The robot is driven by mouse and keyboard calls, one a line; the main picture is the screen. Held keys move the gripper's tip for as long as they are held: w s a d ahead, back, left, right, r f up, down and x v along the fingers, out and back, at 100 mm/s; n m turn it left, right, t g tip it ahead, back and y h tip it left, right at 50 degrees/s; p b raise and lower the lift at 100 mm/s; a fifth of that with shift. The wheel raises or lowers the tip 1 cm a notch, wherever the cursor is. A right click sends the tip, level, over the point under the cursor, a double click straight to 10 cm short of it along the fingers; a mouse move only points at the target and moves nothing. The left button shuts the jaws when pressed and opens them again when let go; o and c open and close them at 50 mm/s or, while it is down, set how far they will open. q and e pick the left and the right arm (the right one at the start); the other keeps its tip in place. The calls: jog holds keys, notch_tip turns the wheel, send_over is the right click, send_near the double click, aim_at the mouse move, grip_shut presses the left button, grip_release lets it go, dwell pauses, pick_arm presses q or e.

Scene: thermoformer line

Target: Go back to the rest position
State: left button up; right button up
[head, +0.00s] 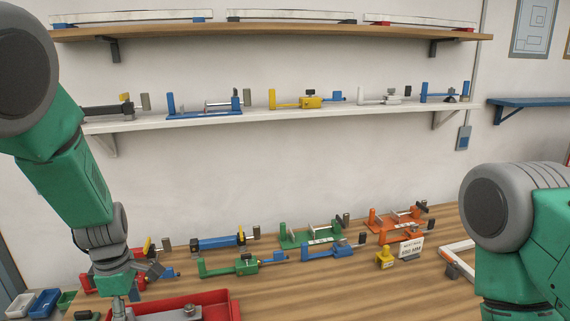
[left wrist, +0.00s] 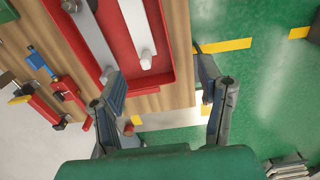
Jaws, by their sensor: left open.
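My left gripper (head: 134,290) hangs low at the left of the head view, over the left part of the wooden bench by a red tray (head: 232,301). In the left wrist view the gripper (left wrist: 158,88) has its two fingers wide apart with nothing between them. The red tray (left wrist: 118,52) lies past the fingertips there, with flat metal bars in it. My right arm shows at the right edge of the head view, but its gripper is out of the picture.
Several clamp-like fixtures, including a green one (head: 243,265) and a blue one (head: 333,250), stand along the bench (head: 350,295). A shelf (head: 300,114) with more fixtures is above. Small bins (head: 45,302) are at the left.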

pick_arm(q)
jog(key=s+a+f+m+b, duration=0.2)
jog(key=a+f, duration=0.1)
jog(key=f, duration=0.3)
jog(key=s+a+f+m+b, duration=0.1)
jog(key=s+a+f+b, duration=0.1)
jog(key=f, duration=0.4)
jog(key=s+d+f+m+b, duration=0.3)
jog(key=s+f+m+b, duration=0.4)
jog(key=s+f, duration=0.5)
jog(key=s+d+f+m+b, duration=0.3)
jog(key=s+f+m+b, duration=0.5)
jog(key=s+f+m, duration=0.3)
notch_tip(320, 180, down, 3)
jog(key=s, duration=0.2)
jog(key=shift+s+r+t, duration=0.2)
jog(key=shift+s+t, duration=0.1)
pick_arm(e)
notch_tip(320, 180, down, 19)
jog(key=a, duration=0.2)
jog(key=shift+w+a, duration=0.25)
jog(key=shift+a, duration=0.05)
pick_arm(q)
jog(key=shift+d, duration=0.1)
pick_arm(e)
jog(key=shift+d, duration=0.1)
